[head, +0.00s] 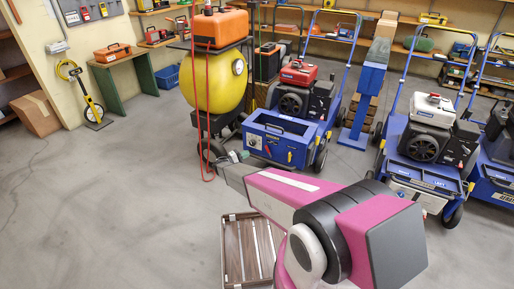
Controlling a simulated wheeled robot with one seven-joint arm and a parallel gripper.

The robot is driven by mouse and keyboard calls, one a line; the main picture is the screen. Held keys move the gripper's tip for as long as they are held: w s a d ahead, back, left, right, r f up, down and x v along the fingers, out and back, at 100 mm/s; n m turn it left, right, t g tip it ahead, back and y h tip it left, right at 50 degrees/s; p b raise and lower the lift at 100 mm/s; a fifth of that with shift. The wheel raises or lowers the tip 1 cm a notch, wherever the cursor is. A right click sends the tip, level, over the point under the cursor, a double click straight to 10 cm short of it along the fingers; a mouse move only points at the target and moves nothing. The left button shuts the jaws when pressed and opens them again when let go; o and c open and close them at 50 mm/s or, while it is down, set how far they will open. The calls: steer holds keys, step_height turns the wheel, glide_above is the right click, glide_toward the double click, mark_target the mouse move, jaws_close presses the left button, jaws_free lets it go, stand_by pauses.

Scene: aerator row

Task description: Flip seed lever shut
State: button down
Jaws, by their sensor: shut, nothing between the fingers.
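My gripper (233,157) is at the front left corner of a blue machine (279,143) with a red and black engine. It is shut and empty, with its fingertips close to the machine's front face. I cannot tell whether they touch it. A white and dark round part (253,141) shows on that face, just above and right of my gripper.
A yellow tank (214,82) with an orange top and red hose stands left of the blue machine. More blue machines (424,150) stand to the right. A slatted cart (238,250) is below my arm. The grey floor (110,200) at left is clear.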

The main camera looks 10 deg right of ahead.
mark_target(266, 144)
stand_by(0.3)
steer(key=x, duration=1)
steer(key=shift+r, duration=0.1)
steer(key=shift+s+d+r+m, duration=0.1)
steer(key=shift+d+r+m, duration=0.15)
steer(key=shift+m, duration=0.15)
steer(key=shift+s+d+r+m+g+y, duration=0.2)
steer(key=shift+s+d+r+m+y, duration=0.15)
steer(key=shift+m, duration=0.25)
steer(key=shift+s+d+r+m+g+y, duration=0.25)
steer(key=shift+r+m+y, duration=0.1)
steer(key=shift+m, duration=0.25)
steer(key=shift+s+d+r+m+y, duration=0.35)
steer(key=shift+d+m+y, duration=0.15)
steer(key=shift+m, duration=0.2)
steer(key=d+m+y, duration=0.1)
steer(key=s+d+m+y, duration=0.2)
steer(key=shift+r, duration=0.25)
steer(key=shift+s+d+f, duration=0.1)
steer(key=shift+s+d, duration=0.15)
steer(key=shift+d, duration=0.1)
steer(key=shift+d+f, duration=0.1)
